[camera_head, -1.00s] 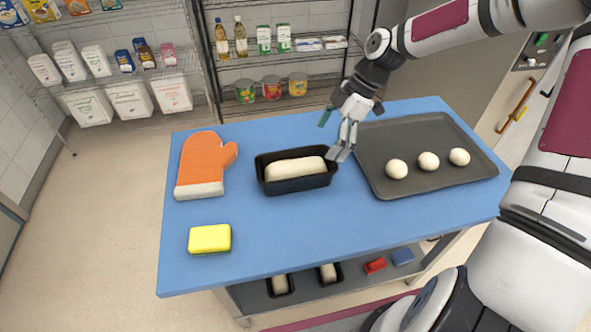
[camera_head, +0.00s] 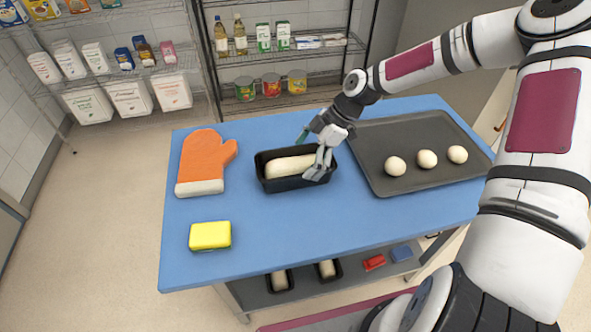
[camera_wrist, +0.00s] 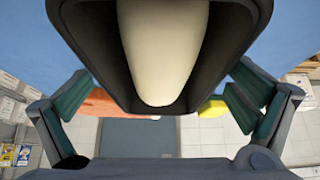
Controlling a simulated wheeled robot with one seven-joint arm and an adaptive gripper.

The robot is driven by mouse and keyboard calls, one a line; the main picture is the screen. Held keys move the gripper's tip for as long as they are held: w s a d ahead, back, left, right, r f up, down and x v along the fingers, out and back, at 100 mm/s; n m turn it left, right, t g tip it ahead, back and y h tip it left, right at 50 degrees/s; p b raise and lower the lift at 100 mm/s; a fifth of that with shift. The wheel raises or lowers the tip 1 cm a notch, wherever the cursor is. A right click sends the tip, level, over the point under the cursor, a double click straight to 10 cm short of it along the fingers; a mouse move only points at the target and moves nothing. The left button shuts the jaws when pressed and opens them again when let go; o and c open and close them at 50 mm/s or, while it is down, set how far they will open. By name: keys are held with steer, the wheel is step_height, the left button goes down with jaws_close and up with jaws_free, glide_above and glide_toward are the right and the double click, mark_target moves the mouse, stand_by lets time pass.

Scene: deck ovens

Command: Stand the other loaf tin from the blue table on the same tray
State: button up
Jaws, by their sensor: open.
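A black loaf tin (camera_head: 264,178) with pale dough (camera_head: 287,167) in it stands upright on the blue table (camera_head: 300,235). My gripper (camera_head: 318,168) is at the tin's right end and hides part of it. In the wrist view the tin (camera_wrist: 95,45) and its dough (camera_wrist: 160,50) fill the upper middle. My gripper's fingers (camera_wrist: 158,85) are spread wide to either side of the tin's near end, with nothing held. Whether a finger touches the tin cannot be told. A dark tray (camera_head: 385,150) with three dough balls (camera_head: 427,159) lies to the right on the same table.
An orange oven mitt (camera_head: 203,160) and a yellow sponge (camera_head: 210,236) lie left of the tin. Below the tabletop, two more filled tins (camera_head: 291,280) stand on a grey surface (camera_head: 312,291), with a red item (camera_head: 374,262) and a blue item (camera_head: 402,253). Stocked shelves (camera_head: 290,60) stand behind.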

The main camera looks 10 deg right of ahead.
mark_target(296, 168)
steer(key=x, duration=0.4)
steer(key=shift+a+p, duration=0.2)
steer(key=shift+p, duration=0.1)
steer(key=c, duration=1.2)
steer(key=shift+c, duration=0.2)
steer(key=shift+w+r+b, duration=0.1)
steer(key=shift+r+b, duration=0.2)
steer(key=shift+r, duration=1.45)
steer(key=s, duration=0.5)
steer(key=s+d+r, duration=0.1)
steer(key=s, duration=0.4)
steer(key=s+p, duration=0.1)
steer(key=s, duration=0.5)
steer(key=shift+d+r, duration=0.15)
steer(key=shift+r, duration=0.1)
